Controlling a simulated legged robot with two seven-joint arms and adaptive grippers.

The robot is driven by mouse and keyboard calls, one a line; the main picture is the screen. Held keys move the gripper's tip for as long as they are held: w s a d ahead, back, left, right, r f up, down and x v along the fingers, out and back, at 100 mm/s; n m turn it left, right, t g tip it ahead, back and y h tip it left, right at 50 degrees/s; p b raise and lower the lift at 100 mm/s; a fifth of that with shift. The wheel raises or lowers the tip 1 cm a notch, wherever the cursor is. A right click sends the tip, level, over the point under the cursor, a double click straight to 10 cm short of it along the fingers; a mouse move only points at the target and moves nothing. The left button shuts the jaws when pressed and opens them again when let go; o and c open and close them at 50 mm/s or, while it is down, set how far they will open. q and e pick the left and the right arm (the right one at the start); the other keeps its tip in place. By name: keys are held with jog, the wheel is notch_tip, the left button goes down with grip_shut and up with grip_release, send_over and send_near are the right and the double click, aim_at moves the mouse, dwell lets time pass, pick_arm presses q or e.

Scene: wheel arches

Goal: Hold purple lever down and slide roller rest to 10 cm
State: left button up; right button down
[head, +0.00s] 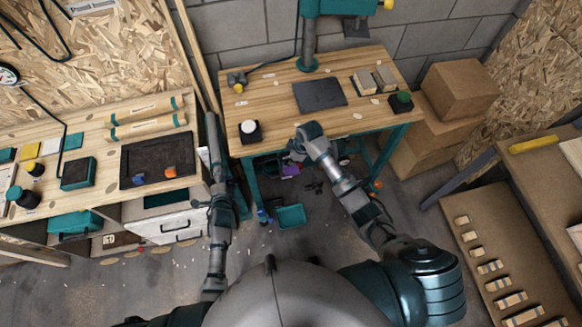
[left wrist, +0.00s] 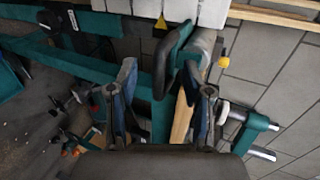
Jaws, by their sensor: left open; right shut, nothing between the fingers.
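A small purple part (head: 290,170), perhaps the lever, shows under the front edge of the workbench with the teal frame. My right gripper (head: 296,150) is at that edge, just above the purple part in the picture; its fingers are shut and empty, and contact cannot be told. My left gripper (head: 212,125) is at the gap between the two benches. In the left wrist view its blue fingers (left wrist: 160,75) are open, with a teal part with a dark rounded edge (left wrist: 176,60) between or beyond them. I cannot identify the roller rest or read a scale.
The workbench (head: 270,100) carries a dark plate (head: 319,95), a drill-press-like column and small blocks. A teal bin (head: 291,216) stands on the floor below. Cardboard boxes (head: 460,90) stand at the right. A second bench (head: 95,140) fills the left.

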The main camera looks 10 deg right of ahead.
jog(key=shift+a, duration=0.15)
pick_arm(q)
jog(key=v, duration=0.6)
jog(key=shift+s+r, duration=0.2)
jog(key=shift+s, duration=0.15)
jog(key=shift+a, duration=0.1)
